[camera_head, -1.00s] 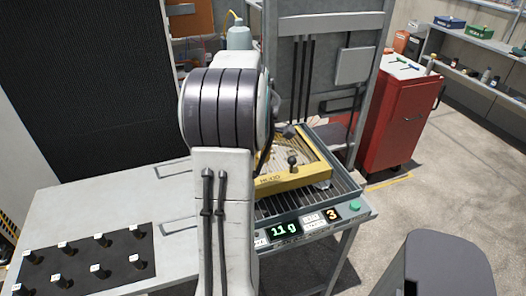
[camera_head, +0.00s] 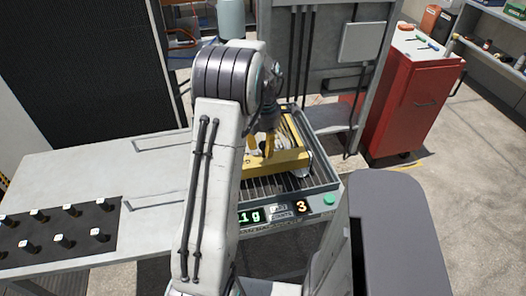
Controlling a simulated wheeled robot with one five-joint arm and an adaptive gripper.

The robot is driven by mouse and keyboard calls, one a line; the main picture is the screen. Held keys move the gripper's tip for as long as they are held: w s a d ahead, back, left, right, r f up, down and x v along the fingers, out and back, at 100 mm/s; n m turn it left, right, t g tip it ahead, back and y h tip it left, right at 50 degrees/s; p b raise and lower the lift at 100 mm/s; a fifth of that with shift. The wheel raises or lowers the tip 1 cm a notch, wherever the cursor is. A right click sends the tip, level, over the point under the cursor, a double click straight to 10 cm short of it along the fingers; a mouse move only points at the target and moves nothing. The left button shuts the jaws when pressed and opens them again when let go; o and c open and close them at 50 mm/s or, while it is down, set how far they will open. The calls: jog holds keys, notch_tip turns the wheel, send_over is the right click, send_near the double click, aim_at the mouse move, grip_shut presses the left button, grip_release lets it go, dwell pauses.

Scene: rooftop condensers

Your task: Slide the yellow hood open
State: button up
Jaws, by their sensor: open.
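The yellow hood (camera_head: 294,159) has a yellow frame around a paler panel. It sits over the slatted tray (camera_head: 325,184) of the scale bench, with bare slats showing in front of it. My gripper (camera_head: 262,150) is open, pointing down at the hood's left part. Its fingers are close to the hood, but I cannot tell whether they touch it. The hood's knob cannot be made out now. My arm hides the hood's left side and part of the tray.
The display panel (camera_head: 279,214) and a green button (camera_head: 329,199) are on the tray's front. A grey bench top with black knobs (camera_head: 64,240) lies left. A grey cabinet (camera_head: 335,50) stands behind, and a red tool cabinet (camera_head: 413,100) stands back right.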

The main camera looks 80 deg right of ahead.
aim_at(264, 157)
jog(key=shift+f, duration=1.55)
grip_shut()
